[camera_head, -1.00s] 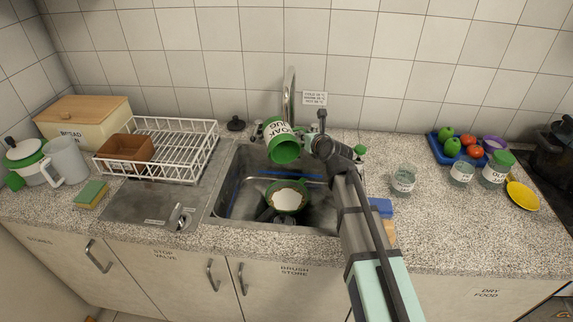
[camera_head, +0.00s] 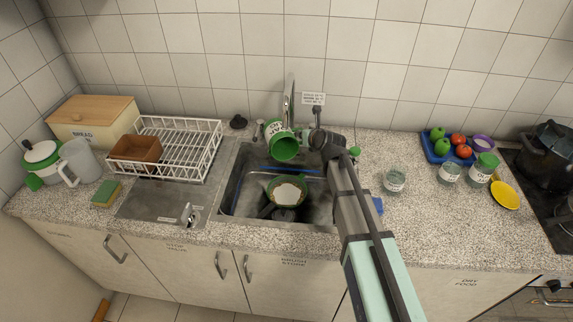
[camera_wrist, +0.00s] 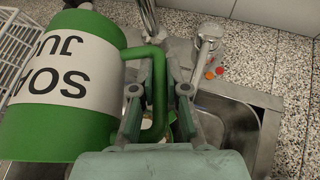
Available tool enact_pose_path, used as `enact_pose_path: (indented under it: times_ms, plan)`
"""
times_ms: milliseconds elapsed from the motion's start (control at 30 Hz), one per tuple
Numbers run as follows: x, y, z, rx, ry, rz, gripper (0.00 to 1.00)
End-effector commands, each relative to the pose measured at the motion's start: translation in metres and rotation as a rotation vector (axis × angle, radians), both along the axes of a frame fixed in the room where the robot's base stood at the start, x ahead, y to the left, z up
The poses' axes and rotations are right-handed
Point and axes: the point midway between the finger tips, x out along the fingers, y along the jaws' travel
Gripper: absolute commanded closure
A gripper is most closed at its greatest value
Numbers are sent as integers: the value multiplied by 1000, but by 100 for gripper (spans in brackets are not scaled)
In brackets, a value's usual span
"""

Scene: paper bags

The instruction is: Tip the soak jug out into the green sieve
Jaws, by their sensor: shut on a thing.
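The green soak jug (camera_head: 284,147) with a white label is tipped well over above the sink, its open mouth facing down toward the front. My gripper (camera_wrist: 158,95) is shut on the jug's green handle; the jug (camera_wrist: 60,85) fills the left of the wrist view. The green sieve (camera_head: 288,191) sits in the sink below the jug, with a pale mass in it. In the wrist view the sieve is mostly hidden behind my gripper and the jug. No falling stream can be made out.
The metal sink (camera_head: 236,190) has a tap (camera_head: 289,98) behind it. A white dish rack (camera_head: 180,150) with a brown tub stands left. Glass jars (camera_head: 394,181) and a blue tray (camera_head: 436,150) of produce are right. The right counter's front is clear.

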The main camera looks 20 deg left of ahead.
Motion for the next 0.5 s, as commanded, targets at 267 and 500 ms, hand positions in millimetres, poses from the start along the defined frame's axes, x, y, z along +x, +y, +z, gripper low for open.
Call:
enact_pose_path:
  times_ms: [267, 500]
  plan:
    - [1, 1, 8, -29, 46, 0, 100]
    - [0, 0, 4, -31, 49, -1, 100]
